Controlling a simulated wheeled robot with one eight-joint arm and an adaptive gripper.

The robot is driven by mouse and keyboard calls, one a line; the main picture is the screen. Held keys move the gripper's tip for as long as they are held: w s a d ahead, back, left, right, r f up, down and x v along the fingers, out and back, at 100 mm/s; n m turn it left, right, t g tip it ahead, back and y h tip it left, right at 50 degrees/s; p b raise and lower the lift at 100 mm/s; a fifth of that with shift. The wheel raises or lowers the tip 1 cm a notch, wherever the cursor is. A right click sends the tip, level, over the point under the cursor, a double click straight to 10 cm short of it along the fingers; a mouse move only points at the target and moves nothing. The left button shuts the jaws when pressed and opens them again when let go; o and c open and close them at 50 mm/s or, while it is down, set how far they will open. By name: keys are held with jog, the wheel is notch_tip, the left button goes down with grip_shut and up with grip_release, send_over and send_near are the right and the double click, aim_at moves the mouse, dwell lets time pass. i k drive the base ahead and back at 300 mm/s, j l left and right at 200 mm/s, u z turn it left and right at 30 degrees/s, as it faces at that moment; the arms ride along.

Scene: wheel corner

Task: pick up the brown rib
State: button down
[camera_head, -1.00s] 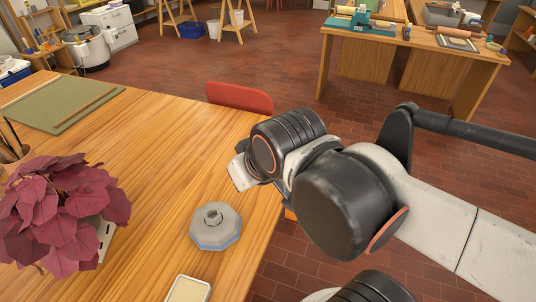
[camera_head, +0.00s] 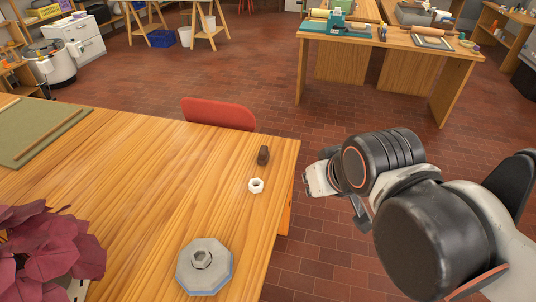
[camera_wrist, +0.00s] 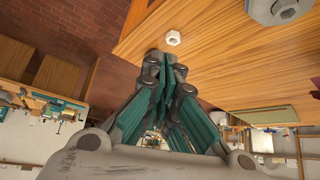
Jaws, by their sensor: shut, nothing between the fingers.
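The brown rib (camera_head: 263,155) is a small dark brown block on the wooden table (camera_head: 150,190), close to its right edge, in the head view. It lies just behind a small white hex nut (camera_head: 256,185). I cannot make the rib out in the wrist view, where my fingers cover part of the table. My gripper (camera_wrist: 168,64) has teal finger pads drawn together at the tips, shut and empty.
The white nut also shows in the wrist view (camera_wrist: 173,38). A grey octagonal piece (camera_head: 205,266) sits nearer on the table, with a dark red plant (camera_head: 45,250) at left. A red chair back (camera_head: 218,113) stands behind the table.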

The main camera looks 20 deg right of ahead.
aim_at(263, 156)
jog(key=i+l+u, duration=0.1)
jog(key=u, duration=0.4)
jog(key=l+u, duration=0.2)
jog(key=u, duration=0.3)
jog(key=i+l+u, duration=0.1)
jog(key=u, duration=0.4)
jog(key=l+u, duration=0.3)
jog(key=u, duration=0.15)
